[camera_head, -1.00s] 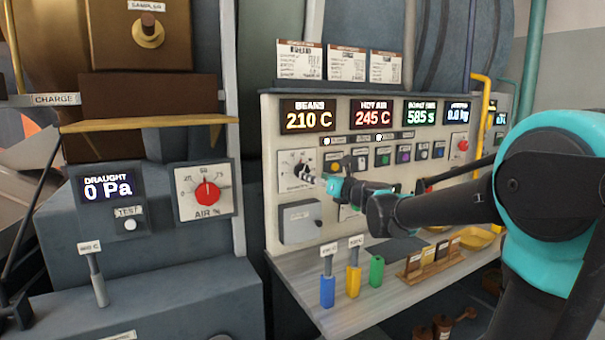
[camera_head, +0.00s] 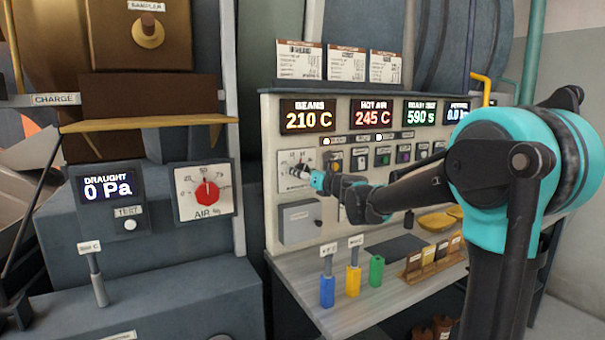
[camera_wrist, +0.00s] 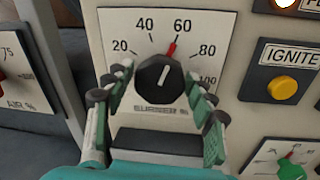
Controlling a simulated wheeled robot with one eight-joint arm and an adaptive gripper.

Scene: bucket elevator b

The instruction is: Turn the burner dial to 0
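The burner dial (camera_wrist: 164,88) is a black round knob on a white scale plate in the wrist view. The 0 mark is hidden behind my left finger. My gripper (camera_wrist: 156,74) is open, with one finger on each side of the knob. The right fingertip is very close to the knob; I cannot tell whether it touches. In the head view my gripper (camera_head: 309,177) is at the burner plate (camera_head: 287,160) and covers most of the dial.
A yellow IGNITE button (camera_wrist: 282,88) is right of the dial, with a green knob (camera_wrist: 291,171) below it. The red AIR % dial (camera_head: 206,192) is on a separate panel to the left. A grey box (camera_head: 299,223) is just below my gripper.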

